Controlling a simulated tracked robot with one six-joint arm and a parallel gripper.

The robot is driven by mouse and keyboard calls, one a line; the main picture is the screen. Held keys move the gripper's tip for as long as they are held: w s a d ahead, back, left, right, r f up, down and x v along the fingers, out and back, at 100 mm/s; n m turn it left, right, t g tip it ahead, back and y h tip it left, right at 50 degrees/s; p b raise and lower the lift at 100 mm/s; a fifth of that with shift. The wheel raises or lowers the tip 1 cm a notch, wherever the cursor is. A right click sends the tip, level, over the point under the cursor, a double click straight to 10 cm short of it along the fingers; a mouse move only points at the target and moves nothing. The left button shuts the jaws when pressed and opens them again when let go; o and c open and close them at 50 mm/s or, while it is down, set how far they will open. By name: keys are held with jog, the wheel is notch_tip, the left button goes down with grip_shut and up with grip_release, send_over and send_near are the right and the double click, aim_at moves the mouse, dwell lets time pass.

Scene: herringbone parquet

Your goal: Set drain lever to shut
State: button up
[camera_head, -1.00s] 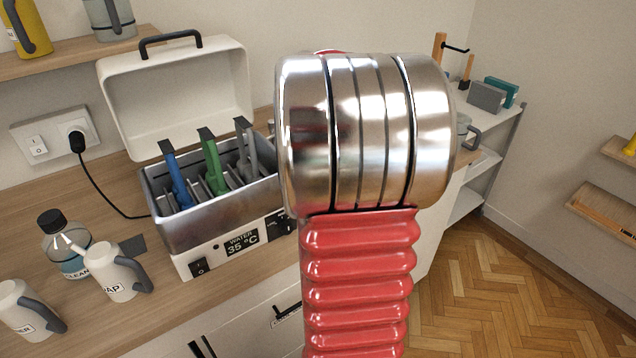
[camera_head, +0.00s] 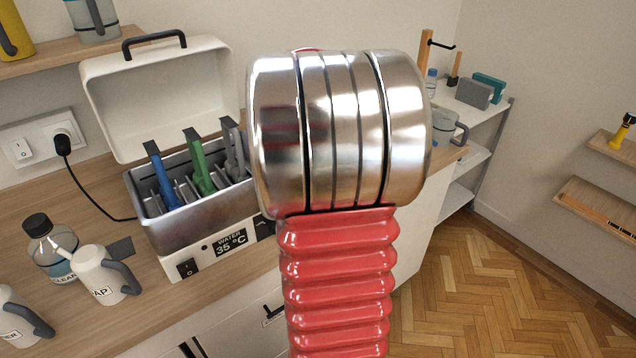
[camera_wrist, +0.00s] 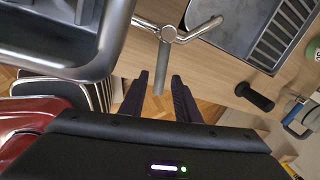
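In the wrist view, my gripper (camera_wrist: 160,82) has its two dark fingers parted. A silver lever-like fitting (camera_wrist: 167,34) with several arms lies ahead of them. One of its straight rods (camera_wrist: 161,68) points down into the gap between the fingertips in the picture. I cannot tell whether either finger touches it. A black cylindrical handle (camera_wrist: 254,97) sticks out further right. No label shows which of these is the drain lever. In the head view, the white water bath (camera_head: 225,262) reads 35 °C; my arm hides its right side and my gripper.
A thick grey loop (camera_wrist: 95,62) fills the upper left of the wrist view, and a ribbed metal basin (camera_wrist: 262,28) the upper right. The bath's lid (camera_head: 160,95) stands open.

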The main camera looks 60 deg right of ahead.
jog(key=shift+o, duration=0.2)
jog(key=shift+w+r, duration=0.1)
jog(key=shift+r, duration=0.2)
notch_tip(320, 180, up, 13)
jog(key=a, duration=0.2)
jog(key=shift+a, duration=0.35)
jog(key=shift+w, duration=0.1)
jog(key=shift+c, duration=0.4)
